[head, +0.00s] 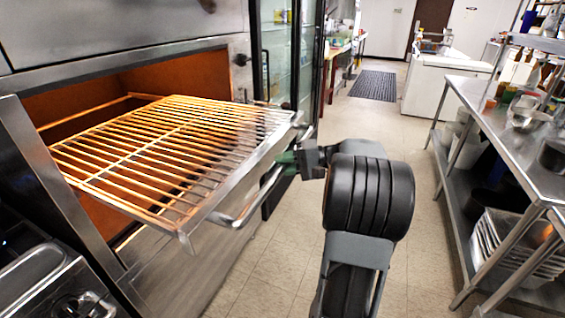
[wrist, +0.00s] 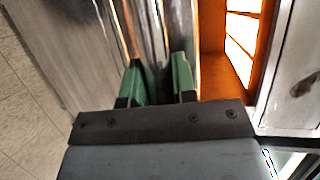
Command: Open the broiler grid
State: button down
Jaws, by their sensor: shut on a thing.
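The broiler grid (head: 165,146) is a metal rack of parallel bars, sticking out of the orange-lit broiler opening (head: 75,115) in the head view. A curved metal handle (head: 246,206) runs along its front edge. My gripper (head: 291,158) is at the far right end of that handle. In the wrist view the green fingertips of my gripper (wrist: 158,80) are close together on a metal bar. The grip point itself is partly hidden by the fingers.
A steel worktable (head: 500,120) with shelves and stacked pans (head: 510,240) stands along the right. Tiled floor (head: 285,255) is clear between it and the broiler. A dark mat (head: 374,85) and a white chest (head: 440,88) are farther back. A glass-door cooler (head: 278,60) stands beyond the broiler.

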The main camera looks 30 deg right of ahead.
jog(key=shift+s+d, duration=0.2)
jog(key=shift+s, duration=0.1)
jog(key=c, duration=0.9)
grip_release()
jog(key=v, duration=1.4)
jog(key=shift+w+a, duration=0.1)
jog(key=shift+a, duration=0.05)
